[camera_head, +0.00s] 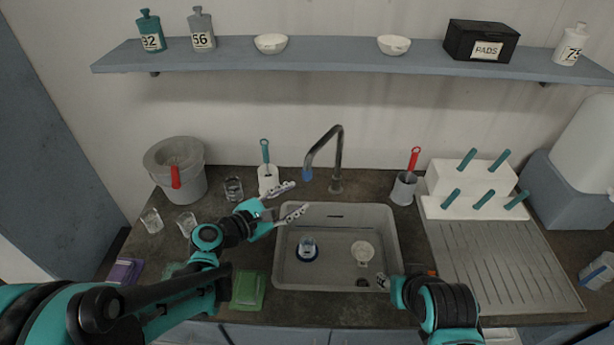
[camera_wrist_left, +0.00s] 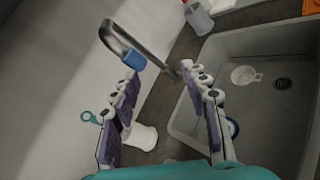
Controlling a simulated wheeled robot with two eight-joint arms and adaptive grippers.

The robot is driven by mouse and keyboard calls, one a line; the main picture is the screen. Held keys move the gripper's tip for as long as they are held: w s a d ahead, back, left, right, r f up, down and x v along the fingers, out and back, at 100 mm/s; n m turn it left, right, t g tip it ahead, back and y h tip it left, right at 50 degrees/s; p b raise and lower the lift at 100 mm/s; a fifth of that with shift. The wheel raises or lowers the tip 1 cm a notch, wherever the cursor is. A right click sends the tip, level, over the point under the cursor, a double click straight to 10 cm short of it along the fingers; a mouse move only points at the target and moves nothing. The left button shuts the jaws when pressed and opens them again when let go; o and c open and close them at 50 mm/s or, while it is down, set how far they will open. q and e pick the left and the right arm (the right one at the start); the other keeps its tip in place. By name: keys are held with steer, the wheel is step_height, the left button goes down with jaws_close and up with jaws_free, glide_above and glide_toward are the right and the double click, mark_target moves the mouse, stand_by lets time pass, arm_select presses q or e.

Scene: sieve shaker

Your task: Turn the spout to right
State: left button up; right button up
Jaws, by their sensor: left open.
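The metal spout (camera_head: 340,142) rises behind the sink, arches over and points to the left, its blue tip (camera_head: 307,174) hanging left of the tap's base. In the left wrist view the spout (camera_wrist_left: 157,53) and its blue tip (camera_wrist_left: 134,59) show just beyond my fingertips. My left gripper (camera_head: 296,198) is open and empty, near the sink's back-left corner, in front of the blue tip and apart from it; its spread fingers also show in the wrist view (camera_wrist_left: 160,72). My right gripper (camera_head: 385,283) is at the sink's front-right corner, mostly hidden by its own arm.
The sink (camera_head: 340,213) holds a blue-and-white item (camera_head: 307,249) and a white cup (camera_head: 362,252). A white holder with a teal brush (camera_head: 267,178) stands left of the spout. A red-handled brush in a cup (camera_head: 405,188) stands right. A shelf (camera_head: 340,60) hangs above.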

mark_target(304, 176)
arm_select(q)
steer(key=w+d+n, duration=0.1)
steer(key=w+n, duration=0.1)
steer(key=w, duration=0.1)
steer(key=w+d+n+t+h+b, duration=0.1)
steer(key=w+n, duration=0.1)
steer(key=w, duration=0.1)
steer(key=w+d+n+t+b, duration=0.1)
steer(key=w+n, duration=0.1)
steer(key=w, duration=0.1)
steer(key=shift+w+d+r+n+h, duration=0.15)
steer(key=shift+w+d+n+h, duration=0.05)
steer(key=shift+n+h, duration=0.1)
jaws_close()
